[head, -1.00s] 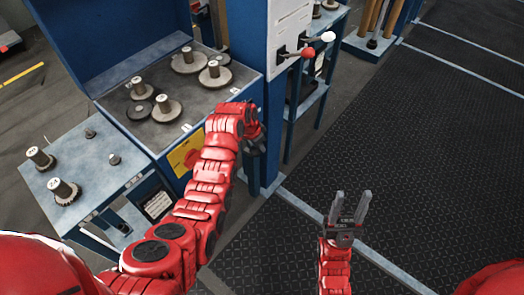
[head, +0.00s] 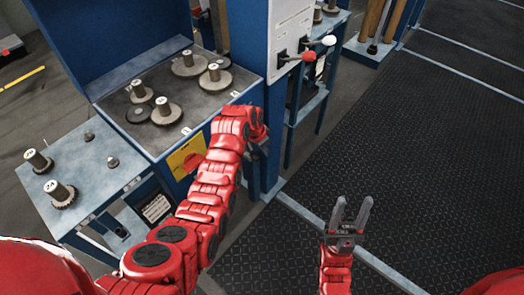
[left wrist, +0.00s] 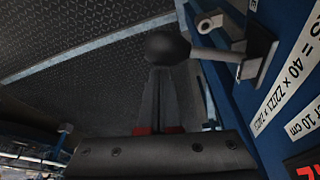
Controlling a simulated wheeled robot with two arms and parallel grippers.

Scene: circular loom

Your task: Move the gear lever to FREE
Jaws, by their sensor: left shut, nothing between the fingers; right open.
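That lever and any FREE marking cannot be made out there. My right gripper (head: 350,215) is open and empty over the dark floor.
A white panel (head: 291,32) carries a red-knobbed lever (head: 308,56) and a white-knobbed lever (head: 329,41). Several gears stand on the machine's tray (head: 205,105) and a side table (head: 85,165). A blue post (head: 243,50) stands by my left arm. The floor (head: 420,150) at right is clear.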

